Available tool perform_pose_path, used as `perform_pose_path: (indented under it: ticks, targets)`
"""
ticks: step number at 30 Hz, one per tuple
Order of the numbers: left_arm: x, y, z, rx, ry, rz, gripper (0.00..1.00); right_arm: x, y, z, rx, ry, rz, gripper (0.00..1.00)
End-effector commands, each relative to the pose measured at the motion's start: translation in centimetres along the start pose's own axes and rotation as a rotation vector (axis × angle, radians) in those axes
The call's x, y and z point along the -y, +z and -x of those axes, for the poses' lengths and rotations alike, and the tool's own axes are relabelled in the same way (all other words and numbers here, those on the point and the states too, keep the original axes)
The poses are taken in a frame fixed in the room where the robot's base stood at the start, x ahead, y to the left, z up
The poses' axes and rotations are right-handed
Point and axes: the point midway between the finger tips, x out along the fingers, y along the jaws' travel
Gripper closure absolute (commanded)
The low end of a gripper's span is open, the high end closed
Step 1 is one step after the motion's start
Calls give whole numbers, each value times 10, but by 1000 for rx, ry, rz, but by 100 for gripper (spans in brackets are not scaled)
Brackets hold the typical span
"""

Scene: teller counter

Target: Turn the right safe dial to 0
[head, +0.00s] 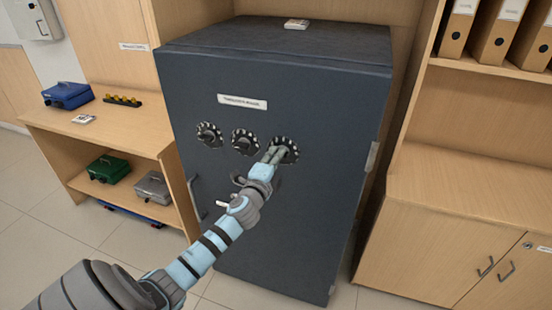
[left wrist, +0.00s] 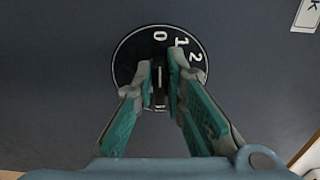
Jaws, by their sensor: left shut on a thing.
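The dark safe (head: 270,215) stands upright with three round black dials in a row on its door. The right safe dial (head: 291,145) is partly covered by my left gripper (head: 272,157). In the left wrist view the right dial (left wrist: 126,62) shows white numbers 0, 1 and 2 on its upper part, with 0 near the top. My left gripper (left wrist: 162,75) is shut on the dial's central knob, one finger on each side. The knob's white line points up, close to the 0. My right gripper is not in view.
The left dial (head: 209,134) and middle dial (head: 245,142) sit beside the right one. A safe handle (head: 194,199) is at the door's left edge. A wooden shelf with cash boxes (head: 67,96) stands left, a wooden cabinet (head: 470,220) right.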

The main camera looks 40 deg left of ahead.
Motion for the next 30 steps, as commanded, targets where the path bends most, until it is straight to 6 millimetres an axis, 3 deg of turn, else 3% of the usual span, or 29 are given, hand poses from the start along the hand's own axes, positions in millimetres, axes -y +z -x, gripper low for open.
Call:
perform_pose_path:
  ticks: [12,13,16,26,30]
  targets:
    - [-2,0,0,1,5,9,100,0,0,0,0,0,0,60]
    - [-2,0,0,1,5,9,84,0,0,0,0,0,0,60]
    - [-2,0,0,1,4,9,68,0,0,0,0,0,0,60]
    - [-1,0,3,0,2,7,68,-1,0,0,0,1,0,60]
    - [-1,0,26,-2,3,6,68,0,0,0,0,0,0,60]
